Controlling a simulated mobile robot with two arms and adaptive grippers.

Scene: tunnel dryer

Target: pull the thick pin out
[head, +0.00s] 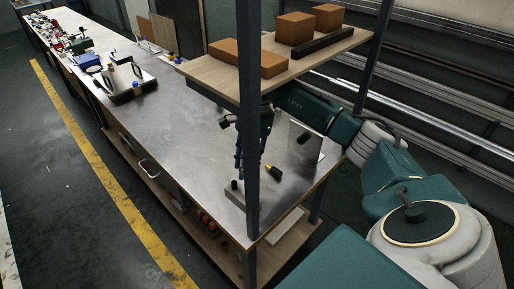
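My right gripper (239,165) hangs over the near end of the metal bench (184,112), its arm coming in from the right under the wooden shelf. A dark post crosses in front of it, so its fingertips are partly hidden and I cannot tell if they hold anything. To its right an upright grey metal plate (308,150) stands on the bench with a small dark peg (303,139). Below the gripper lies a small grey block (236,197) with a dark stub. I cannot tell which piece is the thick pin. My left gripper is not in view.
The dark post (250,110) and wooden shelf (210,70) with orange-brown blocks (294,28) bound the space. A metal fixture (128,88) stands farther along the bench. The bench middle is clear.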

